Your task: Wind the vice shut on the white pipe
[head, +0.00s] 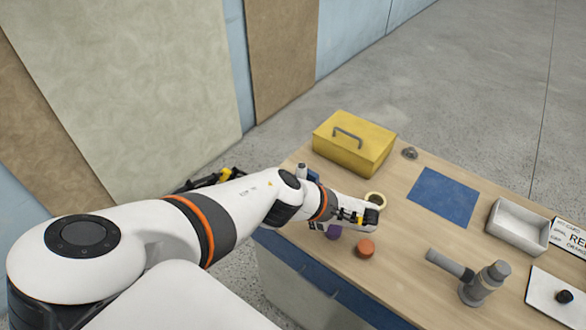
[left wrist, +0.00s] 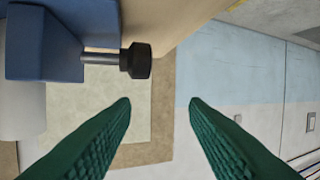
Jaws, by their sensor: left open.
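The blue vice (head: 314,176) is at the table's left edge in the head view, mostly hidden behind my left arm. In the left wrist view its blue body (left wrist: 45,42) fills the upper left. A metal screw with a black knob (left wrist: 135,62) sticks out from it. A pale cylinder, which looks like the white pipe (left wrist: 20,112), shows below the blue body; its contact with the jaws is unclear. My left gripper's green fingers (left wrist: 160,103) are apart and empty, with the knob above and left of them, not between them. My right gripper is not in view.
On the table stand a yellow toolbox (head: 354,142), a cream ring (head: 383,203), a purple piece (head: 333,232) and an orange piece (head: 365,248) near my wrist. A blue mat (head: 444,196), grey tray (head: 518,227) and grey tool (head: 482,284) are farther right.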

